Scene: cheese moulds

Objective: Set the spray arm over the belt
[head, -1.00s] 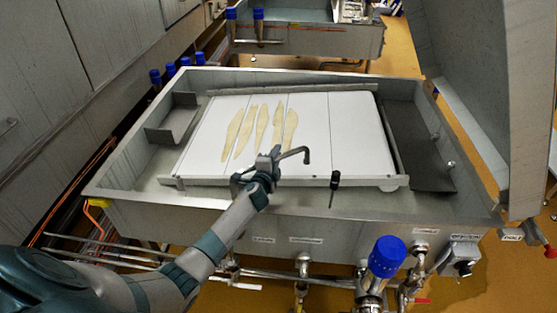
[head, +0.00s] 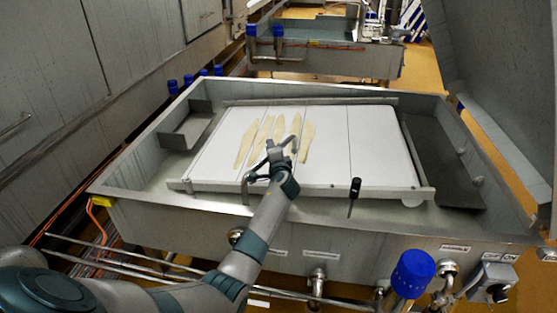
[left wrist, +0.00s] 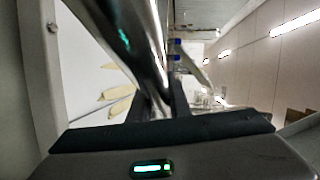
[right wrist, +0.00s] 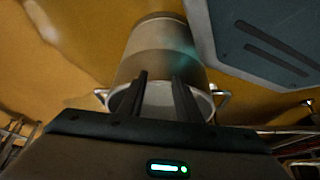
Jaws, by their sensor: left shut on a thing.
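The spray arm (head: 292,140) is a thin grey bent pipe. My left gripper (head: 275,167) is shut on it above the front edge of the white belt (head: 375,145). In the left wrist view, the shiny pipe (left wrist: 140,45) runs up between the fingers (left wrist: 157,105) and hides part of the belt. Pale yellow strips (head: 305,142) lie on the belt, just beyond the gripper. Whether the pipe touches anything below cannot be told. My right gripper (right wrist: 160,78) is open and empty, and is seen only in the right wrist view.
A steel trough (head: 125,205) surrounds the belt. A black-handled piece (head: 355,188) stands at its front rail (head: 390,192). A blue-capped valve (head: 412,270) and pipes are in front. A steel pot (right wrist: 160,50) is beyond my right gripper. Another trough (head: 330,60) stands behind.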

